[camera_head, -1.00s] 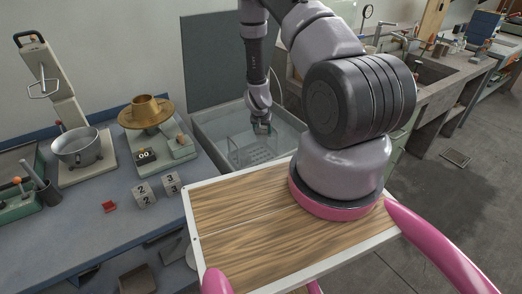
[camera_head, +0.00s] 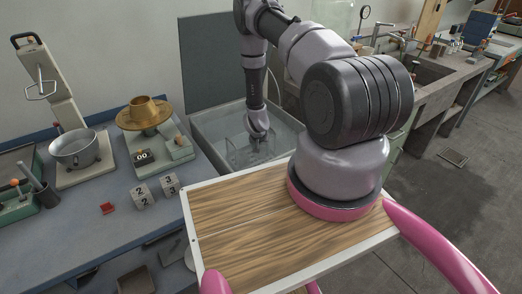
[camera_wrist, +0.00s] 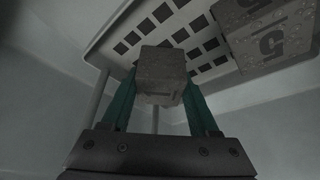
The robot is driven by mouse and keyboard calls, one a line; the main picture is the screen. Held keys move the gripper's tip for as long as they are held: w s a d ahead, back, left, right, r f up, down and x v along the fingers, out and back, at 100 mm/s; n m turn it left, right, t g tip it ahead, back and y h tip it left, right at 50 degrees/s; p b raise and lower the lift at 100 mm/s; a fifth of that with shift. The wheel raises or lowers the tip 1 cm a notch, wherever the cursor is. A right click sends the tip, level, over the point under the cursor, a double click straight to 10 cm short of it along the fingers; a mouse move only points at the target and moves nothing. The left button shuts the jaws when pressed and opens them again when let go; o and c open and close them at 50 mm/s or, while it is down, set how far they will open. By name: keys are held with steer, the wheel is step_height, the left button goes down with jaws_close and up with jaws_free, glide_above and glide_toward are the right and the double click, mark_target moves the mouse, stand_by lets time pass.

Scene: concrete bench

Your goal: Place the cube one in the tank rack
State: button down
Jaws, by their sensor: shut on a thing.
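My gripper (camera_wrist: 162,115) has teal fingers shut on a grey concrete cube (camera_wrist: 161,72); the mark on the cube's near face is too faint to read. The pale tank rack (camera_wrist: 112,42), with rows of square slots, shows behind the held cube; I cannot tell whether they touch. A second grey cube marked 5 (camera_wrist: 268,38) is at the rack, right of the held cube. In the head view my gripper (camera_head: 259,151) is down inside the open tank (camera_head: 212,125), and the held cube is too small to make out.
Two cubes, marked 2 (camera_head: 142,197) and 3 (camera_head: 169,185), sit on the blue-grey bench (camera_head: 75,225). A small red block (camera_head: 107,208) lies left of them. The tank's walls surround my gripper.

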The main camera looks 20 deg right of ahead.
steer(key=shift+c, duration=2.2)
jaws_free()
steer(key=shift+f, duration=0.1)
steer(key=s+a+r+t+y, duration=0.1)
steer(key=a+r, duration=0.2)
steer(key=r, duration=1.2)
steer(key=s+a+r+y, duration=0.1)
steer(key=a+r, duration=0.1)
steer(key=r, duration=1.3)
steer(key=s+a+r+t+y, duration=0.1)
steer(key=a+r, duration=0.2)
steer(key=r, duration=1.2)
steer(key=s+a+r+n+y, duration=0.1)
steer(key=s+r, duration=0.4)
steer(key=r, duration=0.2)
steer(key=s+a+r+n, duration=0.1)
steer(key=s+r, duration=0.3)
steer(key=r, duration=0.4)
steer(key=s+r, duration=0.4)
steer(key=s, duration=0.4)
steer(key=s+a+r+t, duration=0.1)
steer(key=s+r, duration=0.2)
steer(key=s, duration=0.6)
steer(key=shift+r+n+y, duration=0.3)
steer(key=shift+r+n, duration=0.05)
steer(key=shift+n, duration=0.05)
